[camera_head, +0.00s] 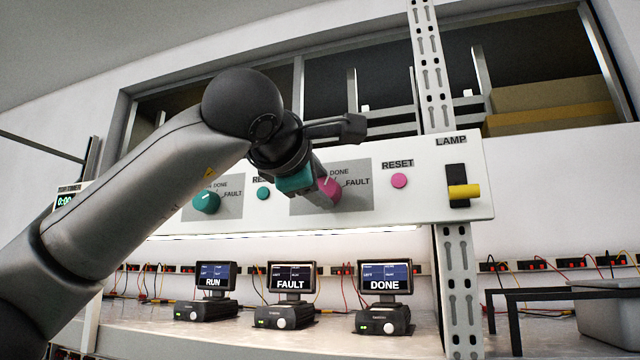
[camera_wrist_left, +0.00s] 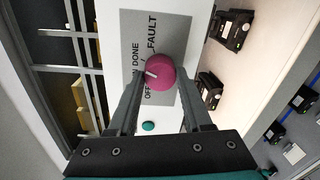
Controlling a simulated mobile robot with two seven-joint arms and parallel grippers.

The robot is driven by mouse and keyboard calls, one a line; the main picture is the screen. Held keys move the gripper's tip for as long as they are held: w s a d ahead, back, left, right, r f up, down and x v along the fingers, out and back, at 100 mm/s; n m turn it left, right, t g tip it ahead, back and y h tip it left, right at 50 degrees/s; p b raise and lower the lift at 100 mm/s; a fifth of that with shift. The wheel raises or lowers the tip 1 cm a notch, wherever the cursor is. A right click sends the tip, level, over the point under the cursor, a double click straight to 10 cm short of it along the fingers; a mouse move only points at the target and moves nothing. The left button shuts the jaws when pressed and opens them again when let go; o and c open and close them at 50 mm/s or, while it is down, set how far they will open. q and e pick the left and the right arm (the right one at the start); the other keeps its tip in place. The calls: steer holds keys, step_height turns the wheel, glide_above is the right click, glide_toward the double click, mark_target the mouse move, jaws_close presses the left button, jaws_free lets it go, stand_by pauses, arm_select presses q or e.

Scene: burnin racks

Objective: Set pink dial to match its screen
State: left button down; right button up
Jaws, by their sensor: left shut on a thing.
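The pink dial (camera_head: 329,191) sits on a grey plate of the white panel, with DONE and FAULT labels beside it. My left gripper (camera_head: 318,185) reaches it from the left and partly hides it. In the left wrist view the pink dial (camera_wrist_left: 164,66) is between the two fingers of my left gripper (camera_wrist_left: 160,82), shut on it. Its white mark points left in that view, toward the RUN and DONE side, away from FAULT; the exact setting is hard to tell. Below the panel, screens read RUN (camera_head: 214,275), FAULT (camera_head: 291,276) and DONE (camera_head: 385,275). My right gripper is not in view.
A teal dial (camera_head: 206,201) and teal button (camera_head: 263,193) are left of the pink dial. A pink RESET button (camera_head: 399,181) and yellow LAMP switch (camera_head: 464,192) are to its right. A perforated upright (camera_head: 460,285) and grey bin (camera_head: 607,318) stand at right.

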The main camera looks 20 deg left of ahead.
arm_select(q)
steer(key=shift+c, duration=1.6)
jaws_free()
steer(key=shift+s, duration=0.15)
steer(key=shift+s, duration=0.3)
steer(key=s+b, duration=0.4)
steer(key=s, duration=1)
steer(key=shift+s+a+r, duration=0.2)
steer(key=shift+a+r, duration=0.05)
steer(key=shift+r, duration=0.1)
